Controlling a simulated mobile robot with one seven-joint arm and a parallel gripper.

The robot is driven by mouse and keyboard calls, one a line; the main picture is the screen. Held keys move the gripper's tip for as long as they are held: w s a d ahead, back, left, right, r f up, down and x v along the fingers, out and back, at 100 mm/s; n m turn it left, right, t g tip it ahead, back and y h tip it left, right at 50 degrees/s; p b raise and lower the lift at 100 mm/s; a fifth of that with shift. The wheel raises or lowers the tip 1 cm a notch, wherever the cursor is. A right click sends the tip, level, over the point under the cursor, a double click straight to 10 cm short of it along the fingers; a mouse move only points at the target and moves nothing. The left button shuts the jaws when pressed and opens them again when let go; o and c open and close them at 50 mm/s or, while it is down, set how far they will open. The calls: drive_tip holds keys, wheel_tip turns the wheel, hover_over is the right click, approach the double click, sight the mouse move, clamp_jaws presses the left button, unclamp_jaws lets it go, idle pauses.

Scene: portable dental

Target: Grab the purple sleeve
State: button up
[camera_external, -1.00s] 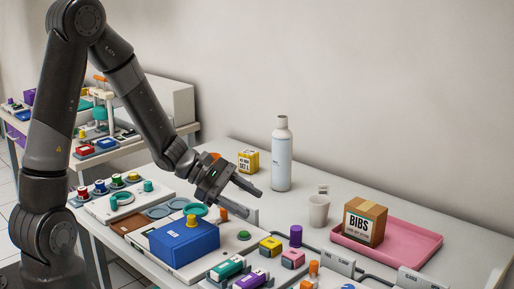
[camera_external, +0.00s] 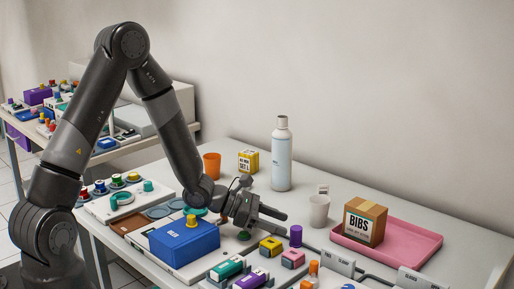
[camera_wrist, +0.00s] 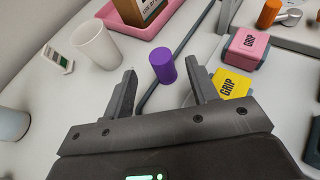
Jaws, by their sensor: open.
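The purple sleeve (camera_external: 296,236) is a small upright cylinder on the white table. In the wrist view the purple sleeve (camera_wrist: 162,67) stands just ahead of and between my two fingertips. My gripper (camera_external: 284,226) is low over the table, its fingers pointing right toward the sleeve. In the wrist view my gripper (camera_wrist: 161,72) is open, with nothing held. The sleeve appears clear of both fingers.
A white cup (camera_wrist: 97,45) stands left of the sleeve in the wrist view. A pink block (camera_wrist: 246,48) and a yellow block (camera_wrist: 232,84) lie to the right. A cable (camera_wrist: 178,52) runs behind the sleeve. The pink tray (camera_external: 421,240) holds the BIBS box (camera_external: 365,222).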

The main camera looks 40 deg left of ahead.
sight(294, 228)
drive_tip(key=x, duration=0.4)
drive_tip(key=shift+d, duration=0.1)
drive_tip(key=shift+c, duration=0.3)
drive_tip(key=c, duration=1)
drive_tip(key=shift+o, duration=0.2)
drive_tip(key=shift+r, duration=0.1)
